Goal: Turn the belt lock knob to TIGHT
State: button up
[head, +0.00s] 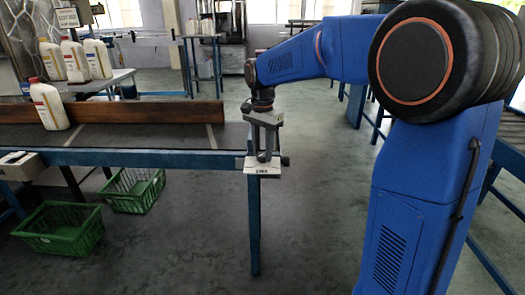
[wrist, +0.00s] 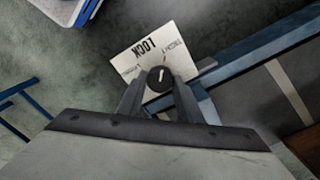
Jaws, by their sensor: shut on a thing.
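The belt lock knob (wrist: 160,78) is a dark round knob with a white pointer mark, on a white plate (wrist: 143,55) lettered LOCK. In the wrist view the pointer leans slightly right of straight up in the picture. The small labels at the plate's two sides are too blurred to read surely. My gripper (wrist: 160,92) is shut on the knob, one finger on each side. In the head view my gripper (head: 265,157) points down at the white plate (head: 257,170) at the conveyor's right end; the knob cannot be made out there.
The conveyor (head: 150,138) runs left with a brown side rail (head: 150,112) and a white bottle (head: 48,105) on it. Several more bottles stand behind. Green crates (head: 62,228) lie on the floor. The floor right of the conveyor's end is clear.

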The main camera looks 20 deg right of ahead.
aim_at(263, 154)
jog(key=shift+m, duration=0.5)
jog(key=o, duration=1)
jog(key=shift+o, duration=0.2)
jog(key=shift+r, duration=0.15)
notch_tip(263, 154, up, 17)
